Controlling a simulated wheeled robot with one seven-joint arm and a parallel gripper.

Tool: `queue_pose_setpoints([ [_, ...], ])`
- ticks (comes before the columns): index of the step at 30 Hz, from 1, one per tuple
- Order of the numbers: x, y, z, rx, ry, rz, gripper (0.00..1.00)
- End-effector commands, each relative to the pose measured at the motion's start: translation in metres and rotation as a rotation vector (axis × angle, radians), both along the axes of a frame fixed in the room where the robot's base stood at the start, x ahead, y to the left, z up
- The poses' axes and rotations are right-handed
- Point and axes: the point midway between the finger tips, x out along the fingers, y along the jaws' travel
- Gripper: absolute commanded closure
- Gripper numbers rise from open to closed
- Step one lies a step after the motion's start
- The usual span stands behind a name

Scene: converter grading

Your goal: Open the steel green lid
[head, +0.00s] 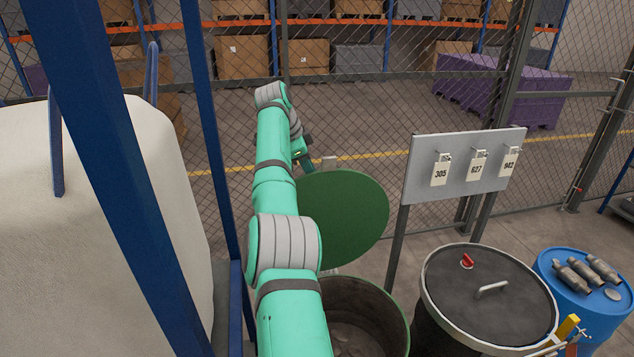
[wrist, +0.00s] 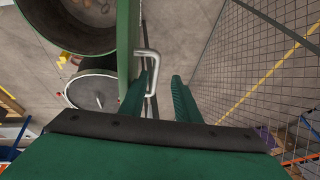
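The green lid (head: 345,215) stands raised, roughly upright, at the back of the open green drum (head: 385,308). In the wrist view the lid (wrist: 127,45) shows nearly edge-on beside the drum's open mouth (wrist: 75,45). A pale metal handle (wrist: 153,63) sticks out from the lid's outer face. My gripper (wrist: 162,84) is open, its two green fingers apart. The handle reaches between the fingertips, close to the left finger; I cannot tell whether they touch.
A black-lidded drum (head: 485,295) and a blue drum (head: 600,320) with metal parts on top stand right. A sign board (head: 463,165) with hanging tags stands behind them. A wire fence (head: 400,110) closes the back. A white bulk bag (head: 90,230) in a blue frame stands left.

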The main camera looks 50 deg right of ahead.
Motion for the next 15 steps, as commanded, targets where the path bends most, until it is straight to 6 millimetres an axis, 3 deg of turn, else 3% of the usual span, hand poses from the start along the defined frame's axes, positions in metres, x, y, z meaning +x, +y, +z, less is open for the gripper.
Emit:
queue_pose_setpoints([
  [6, 0.004, 0.015, 0.032, 0.002, -0.001, 0.001, 0.71],
  [15, 0.006, 0.021, 0.044, 0.003, 0.001, 0.001, 0.71],
])
